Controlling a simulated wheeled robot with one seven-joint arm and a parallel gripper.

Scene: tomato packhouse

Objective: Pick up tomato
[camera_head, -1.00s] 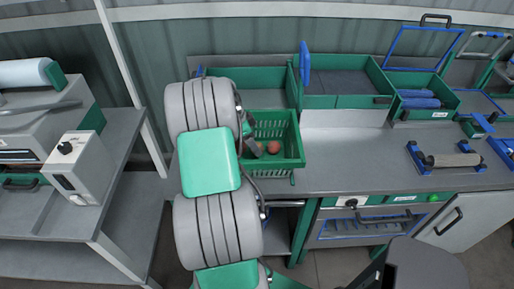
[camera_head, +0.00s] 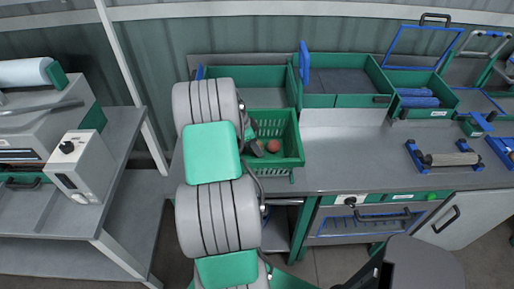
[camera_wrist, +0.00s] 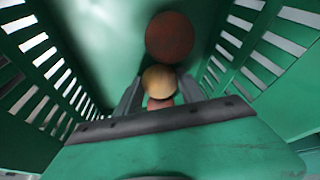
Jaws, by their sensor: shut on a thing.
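A dark red tomato (camera_wrist: 170,37) lies in the green crate (camera_wrist: 55,70), just beyond my fingertips in the wrist view. It also shows in the head view (camera_head: 273,146). My gripper (camera_wrist: 160,84) reaches down into the crate and is shut on a yellow-orange tomato (camera_wrist: 159,77). A reddish patch shows just below that tomato, between the fingers; I cannot tell if it is the same fruit. In the head view, my gripper (camera_head: 257,148) is left of the red tomato, and the held tomato is hidden there.
The crate's slatted walls (camera_head: 294,160) stand close around my gripper. Green trays (camera_head: 348,101) stand behind on the grey bench (camera_head: 355,170). A roller in a blue stand (camera_head: 452,159) is at right. The bench between the crate and the stand is clear.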

